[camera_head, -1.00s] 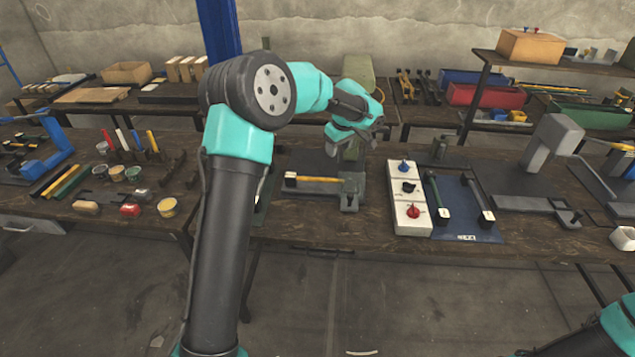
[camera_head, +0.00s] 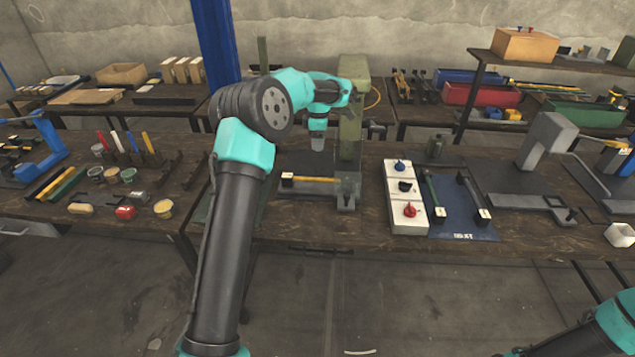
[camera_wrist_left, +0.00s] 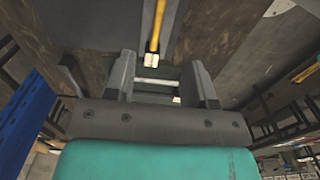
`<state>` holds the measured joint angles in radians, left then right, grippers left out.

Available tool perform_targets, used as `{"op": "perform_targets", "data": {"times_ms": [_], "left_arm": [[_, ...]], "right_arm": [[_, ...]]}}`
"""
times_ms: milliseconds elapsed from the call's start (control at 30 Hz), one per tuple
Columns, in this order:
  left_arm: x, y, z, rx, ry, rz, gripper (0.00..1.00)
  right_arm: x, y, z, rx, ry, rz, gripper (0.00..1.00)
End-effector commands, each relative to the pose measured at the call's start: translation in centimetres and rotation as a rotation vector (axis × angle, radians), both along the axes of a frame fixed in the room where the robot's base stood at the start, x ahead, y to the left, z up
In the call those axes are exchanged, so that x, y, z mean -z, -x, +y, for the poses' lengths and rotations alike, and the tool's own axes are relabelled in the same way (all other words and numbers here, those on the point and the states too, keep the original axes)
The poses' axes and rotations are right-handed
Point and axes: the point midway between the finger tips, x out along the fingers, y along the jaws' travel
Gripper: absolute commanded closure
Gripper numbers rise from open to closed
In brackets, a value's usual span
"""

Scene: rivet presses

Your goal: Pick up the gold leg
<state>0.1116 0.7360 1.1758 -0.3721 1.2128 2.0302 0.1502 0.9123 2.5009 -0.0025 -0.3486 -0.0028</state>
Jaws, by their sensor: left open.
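The gold leg (camera_head: 318,179) lies flat across the grey press fixture in the middle of the bench, with a pale block with a dark face at its left end. My left gripper (camera_head: 318,148) points down above the leg, apart from it. In the left wrist view my left gripper's jaws (camera_wrist_left: 162,75) are spread with nothing held. The gold leg (camera_wrist_left: 159,27) shows beyond them, its pale end (camera_wrist_left: 151,61) near the gap between the fingers. My right gripper is out of the head view; only part of that arm shows at the bottom right.
A green press column (camera_head: 351,110) stands just right of my left gripper. Paint pots, colored rods and tools cover the left bench. A blue post (camera_head: 216,45) rises behind my arm.

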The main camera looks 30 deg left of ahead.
Motion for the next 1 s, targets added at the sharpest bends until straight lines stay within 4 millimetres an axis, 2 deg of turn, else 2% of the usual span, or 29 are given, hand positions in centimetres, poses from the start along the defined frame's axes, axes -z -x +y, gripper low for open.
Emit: {"op": "perform_targets", "data": {"times_ms": [700,1000], "left_arm": [[11.1,0.1,0.0,0.001,0.000,0.002,0.50],[11.8,0.0,0.0,0.001,0.000,0.000,0.50]], "right_arm": [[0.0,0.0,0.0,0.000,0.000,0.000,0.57],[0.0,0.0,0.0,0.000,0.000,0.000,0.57]]}}
